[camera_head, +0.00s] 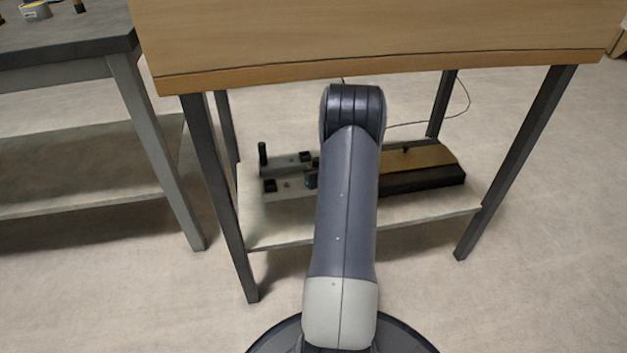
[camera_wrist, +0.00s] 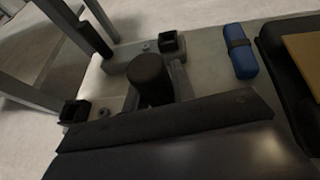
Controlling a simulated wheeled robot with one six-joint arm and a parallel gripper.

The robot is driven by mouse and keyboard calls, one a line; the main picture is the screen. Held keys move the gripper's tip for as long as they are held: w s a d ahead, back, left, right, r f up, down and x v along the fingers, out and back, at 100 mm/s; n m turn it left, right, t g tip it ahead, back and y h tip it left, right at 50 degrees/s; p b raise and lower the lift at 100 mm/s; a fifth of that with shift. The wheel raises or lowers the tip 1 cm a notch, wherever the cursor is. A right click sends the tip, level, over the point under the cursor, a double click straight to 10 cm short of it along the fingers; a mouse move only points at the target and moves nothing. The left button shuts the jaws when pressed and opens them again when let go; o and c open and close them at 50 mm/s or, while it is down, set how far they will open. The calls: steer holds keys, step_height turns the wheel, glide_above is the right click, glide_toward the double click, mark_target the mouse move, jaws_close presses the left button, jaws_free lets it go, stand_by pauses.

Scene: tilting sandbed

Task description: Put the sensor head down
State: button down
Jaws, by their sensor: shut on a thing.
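In the wrist view a dark round-topped cylinder, which I take to be the sensor head (camera_wrist: 150,70), stands between the grey fingers of my gripper (camera_wrist: 156,88). My gripper is shut on it, above or at a pale grey fixture with small black square holders (camera_wrist: 172,43). Whether the head's underside touches the fixture is hidden. In the head view the fixture (camera_head: 284,168) lies on the low shelf (camera_head: 262,231).
A black upright post (camera_wrist: 93,40) rises at the fixture's far-left end. A blue roll with a dark band (camera_wrist: 240,52) lies to the right. A black case with a tan top (camera_head: 425,180) takes the shelf's right.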

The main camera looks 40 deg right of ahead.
step_height(320, 180, down, 3)
steer(key=shift+f+b, duration=0.15)
steer(key=shift+b, duration=0.5)
steer(key=c, duration=1.2)
jaws_free()
steer(key=shift+s+r, duration=0.1)
steer(key=shift+r, duration=0.1)
steer(key=p+v, duration=0.4)
steer(key=v, duration=0.7)
steer(key=shift+s+a, duration=0.2)
steer(key=shift+s, duration=0.1)
